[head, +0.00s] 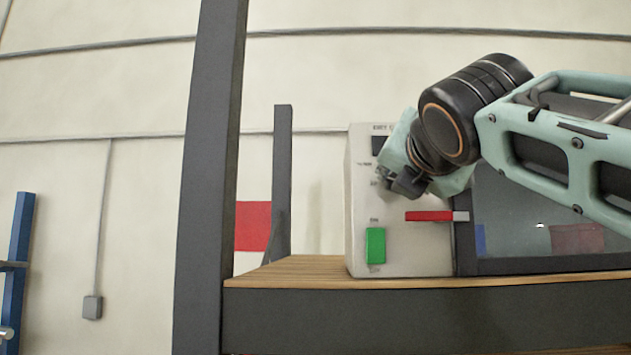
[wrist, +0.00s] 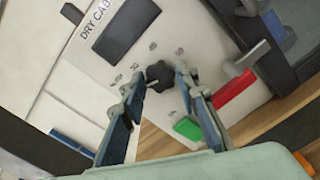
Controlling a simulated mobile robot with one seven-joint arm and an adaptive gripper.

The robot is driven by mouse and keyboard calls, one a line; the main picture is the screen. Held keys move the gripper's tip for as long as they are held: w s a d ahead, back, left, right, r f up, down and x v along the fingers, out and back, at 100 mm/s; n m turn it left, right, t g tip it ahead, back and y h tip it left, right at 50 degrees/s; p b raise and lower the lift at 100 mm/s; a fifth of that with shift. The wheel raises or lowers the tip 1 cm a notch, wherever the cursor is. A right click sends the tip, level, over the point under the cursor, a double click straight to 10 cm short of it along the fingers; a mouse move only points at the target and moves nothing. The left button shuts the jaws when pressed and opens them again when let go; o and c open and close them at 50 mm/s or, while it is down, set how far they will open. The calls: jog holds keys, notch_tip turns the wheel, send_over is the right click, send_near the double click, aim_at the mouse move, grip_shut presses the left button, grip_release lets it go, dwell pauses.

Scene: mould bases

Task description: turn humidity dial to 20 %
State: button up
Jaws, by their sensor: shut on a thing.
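The dry cabinet (head: 407,255) stands on a wooden shelf, its pale control panel facing me. The black humidity dial (wrist: 159,75) sits on that panel in the wrist view, with small marks around it too small to read. My gripper (wrist: 161,78) has one finger on each side of the dial and is shut on it. In the head view my gripper (head: 402,185) is at the panel and hides the dial. Below the dial are a green switch (head: 375,246) and a red handle (head: 430,216). A dark display (wrist: 125,27) sits above the dial.
The wooden shelf (head: 290,268) has free room left of the cabinet. A dark upright post (head: 208,180) stands at its left front. The cabinet's dark glass door (head: 540,225) is right of the panel, beneath my arm.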

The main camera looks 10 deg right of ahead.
jog(key=shift+n, duration=1.9)
jog(key=shift+f, duration=0.1)
jog(key=o, duration=1.1)
jog(key=shift+o, duration=0.2)
jog(key=v, duration=1.2)
